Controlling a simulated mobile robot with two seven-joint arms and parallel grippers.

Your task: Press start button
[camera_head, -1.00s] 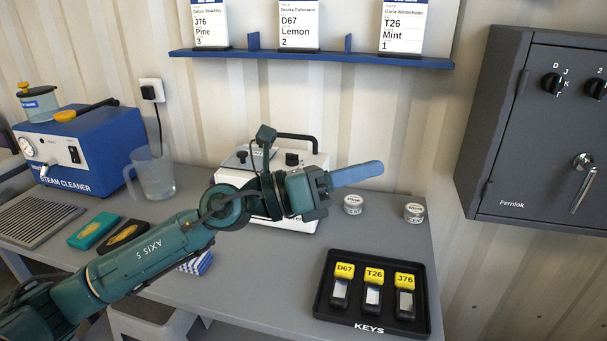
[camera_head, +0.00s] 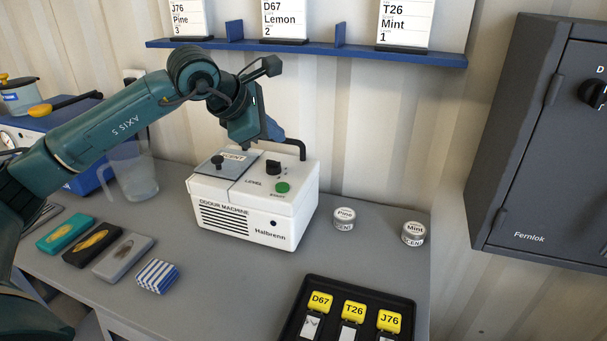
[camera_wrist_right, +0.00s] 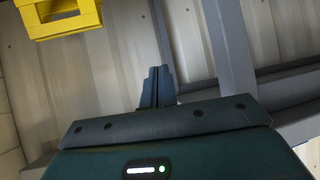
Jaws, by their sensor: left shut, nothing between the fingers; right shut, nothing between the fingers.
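The green start button (camera_head: 282,187) is on the front right of the top of the white odour machine (camera_head: 240,218), with a small label beside it. A black level knob (camera_head: 273,167) sits behind it, and a scent lid (camera_head: 222,163) is to its left. My left gripper (camera_head: 274,131) is shut and empty, its blue fingers partly hidden behind its own body. It is above the back of the machine, near the black handle (camera_head: 297,146), apart from the button. My right gripper (camera_wrist_right: 157,75) is shut and empty in the right wrist view, away from the machine.
Pine (camera_head: 344,219) and Mint (camera_head: 413,233) scent tins stand right of the machine. A key tray (camera_head: 296,318) is at the front right. A blue shelf (camera_head: 350,57) crosses the wall above.

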